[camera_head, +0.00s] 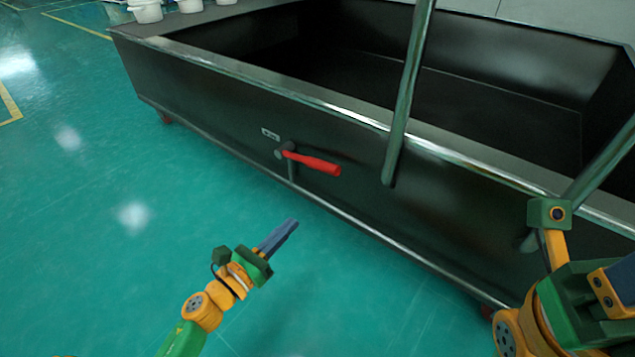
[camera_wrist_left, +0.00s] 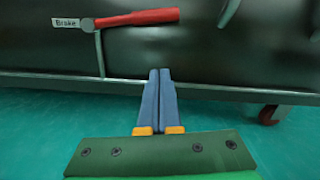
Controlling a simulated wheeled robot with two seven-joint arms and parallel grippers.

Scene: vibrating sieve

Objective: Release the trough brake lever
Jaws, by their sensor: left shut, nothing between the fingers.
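The trough brake lever has a red handle (camera_head: 316,163) on a grey pivot on the trough's long side, and it points right. In the left wrist view the red handle (camera_wrist_left: 138,18) lies almost level at the top, right of the "Brake" label (camera_wrist_left: 66,23). My left gripper (camera_head: 292,223) is shut and empty, its blue fingers together, below the lever and apart from it. In the left wrist view its fingertips (camera_wrist_left: 160,72) point at the trough side below the handle. My right gripper (camera_head: 614,288) shows only partly at the right edge; its fingertips are cut off.
The dark trough (camera_head: 240,110) has a metal rim and stands on red castors. A slanted grey post (camera_head: 406,100) stands right of the lever, with another bar further right. White containers (camera_head: 146,10) stand at the back left. The green floor (camera_head: 90,240) at left is clear.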

